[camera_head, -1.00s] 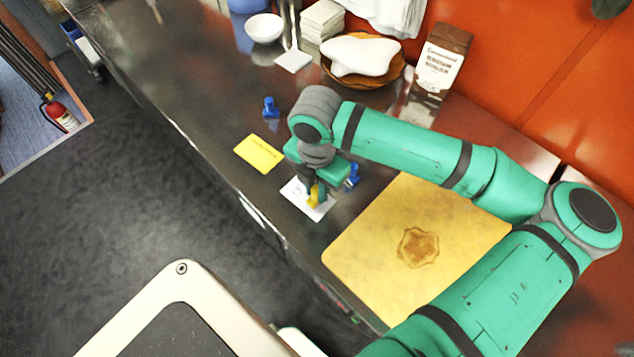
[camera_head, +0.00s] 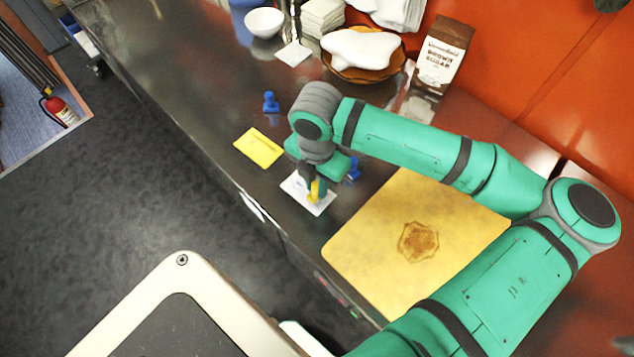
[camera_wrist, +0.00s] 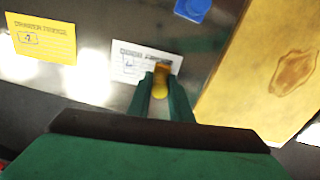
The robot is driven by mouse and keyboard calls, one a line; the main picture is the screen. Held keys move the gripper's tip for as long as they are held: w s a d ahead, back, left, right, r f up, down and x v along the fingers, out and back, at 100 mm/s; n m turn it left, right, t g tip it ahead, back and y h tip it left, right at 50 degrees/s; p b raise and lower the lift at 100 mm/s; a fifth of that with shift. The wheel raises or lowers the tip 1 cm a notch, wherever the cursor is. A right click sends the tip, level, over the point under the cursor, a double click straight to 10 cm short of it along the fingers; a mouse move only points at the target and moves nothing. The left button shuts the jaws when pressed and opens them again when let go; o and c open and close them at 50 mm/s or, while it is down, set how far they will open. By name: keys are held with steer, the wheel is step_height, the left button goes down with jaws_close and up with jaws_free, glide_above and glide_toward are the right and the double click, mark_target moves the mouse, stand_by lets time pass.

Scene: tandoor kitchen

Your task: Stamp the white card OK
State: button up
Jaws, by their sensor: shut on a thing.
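The white card (camera_head: 297,187) lies flat on the dark counter, with printing and a small boxed mark at its left in the wrist view (camera_wrist: 127,62). My gripper (camera_head: 312,186) is shut on a yellow stamp (camera_head: 314,193), also between the fingers in the wrist view (camera_wrist: 161,79). The stamp is over the card's right part; I cannot tell whether it touches the card. A blue stamp (camera_head: 353,169) stands just right of the gripper, and another blue stamp (camera_head: 270,102) stands farther back. A yellow card (camera_head: 259,148) with a boxed mark lies left of the white card.
A tan board (camera_head: 375,255) with a brown stain lies to the right. A brown-and-white carton (camera_head: 441,58), an orange bowl (camera_head: 385,72) holding a white object, a white bowl (camera_head: 264,22) and stacked napkins (camera_head: 322,17) stand at the back. The counter's front edge is close to the white card.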

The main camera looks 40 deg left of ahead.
steer(key=shift+w+f, duration=0.1)
steer(key=shift+f, duration=0.45)
stand_by(0.5)
stand_by(0.9)
steer(key=shift+r, duration=3.5)
steer(key=shift+d, duration=0.1)
